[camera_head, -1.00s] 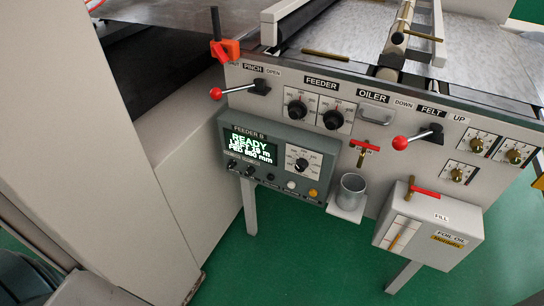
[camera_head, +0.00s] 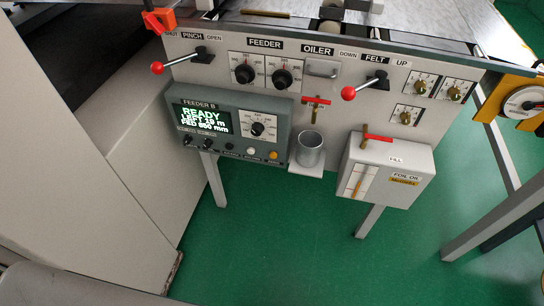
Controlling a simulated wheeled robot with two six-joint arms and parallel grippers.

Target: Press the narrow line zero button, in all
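The FEEDER B control box (camera_head: 180,93) is a grey-green panel on the left of the machine front. Its lit display (camera_head: 203,119) shows READY, with lines that look like LEFT 19 m and FED 860 mm. A dial (camera_head: 257,129) is right of the display. Along the lower edge are small dark knobs, a dark button (camera_head: 231,145), a white button (camera_head: 250,153) and an orange button (camera_head: 273,155). The label under the orange one looks like ZERO; the other small labels are hard to read. Neither gripper is in view.
A metal cup (camera_head: 310,150) sits on a bracket right of the box. Red-knobbed PINCH (camera_head: 157,68) and FELT (camera_head: 348,93) levers stick out above. A FOIL OIL box (camera_head: 405,160) is farther right. A machine leg (camera_head: 214,180) stands below; green floor is open in front.

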